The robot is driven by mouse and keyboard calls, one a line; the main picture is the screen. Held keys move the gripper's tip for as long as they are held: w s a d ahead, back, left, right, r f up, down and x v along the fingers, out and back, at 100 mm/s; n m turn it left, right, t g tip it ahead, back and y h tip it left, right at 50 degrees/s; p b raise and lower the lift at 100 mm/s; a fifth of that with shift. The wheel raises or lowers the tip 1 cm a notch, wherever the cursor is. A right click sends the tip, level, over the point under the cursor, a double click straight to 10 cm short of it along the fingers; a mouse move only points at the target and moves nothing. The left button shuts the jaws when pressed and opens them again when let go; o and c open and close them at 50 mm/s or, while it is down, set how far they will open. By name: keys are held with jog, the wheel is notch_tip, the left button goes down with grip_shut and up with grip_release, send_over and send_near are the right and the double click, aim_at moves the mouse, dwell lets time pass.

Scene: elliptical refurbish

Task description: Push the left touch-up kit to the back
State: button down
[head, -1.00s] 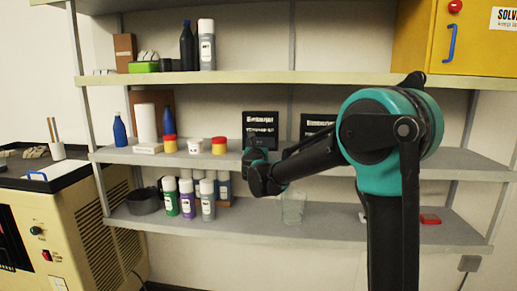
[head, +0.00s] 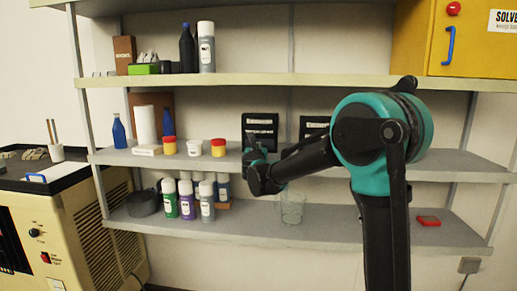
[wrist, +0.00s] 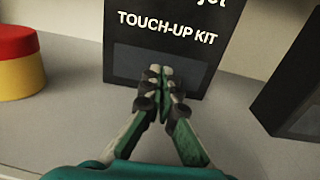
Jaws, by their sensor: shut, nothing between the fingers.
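The left touch-up kit (head: 261,122) is an upright black box with white lettering on the middle shelf. It fills the upper middle of the wrist view (wrist: 165,25). The right touch-up kit (head: 313,123) is a similar black box beside it, partly hidden by my arm; its edge shows at the right of the wrist view (wrist: 292,85). My gripper (head: 253,145) is shut and empty, with its fingertips (wrist: 159,75) in front of the left kit's lower face. I cannot tell whether they touch it.
A red-and-yellow jar (wrist: 20,63) stands left of the left kit, with a white tub (head: 194,147) farther left. The middle shelf (head: 440,163) is clear at the right. The upper shelf (head: 300,80) runs above. A glass (head: 292,206) stands on the lower shelf.

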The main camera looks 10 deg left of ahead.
jog(key=shift+w, duration=0.25)
jog(key=shift+w, duration=0.35)
jog(key=shift+w, duration=0.2)
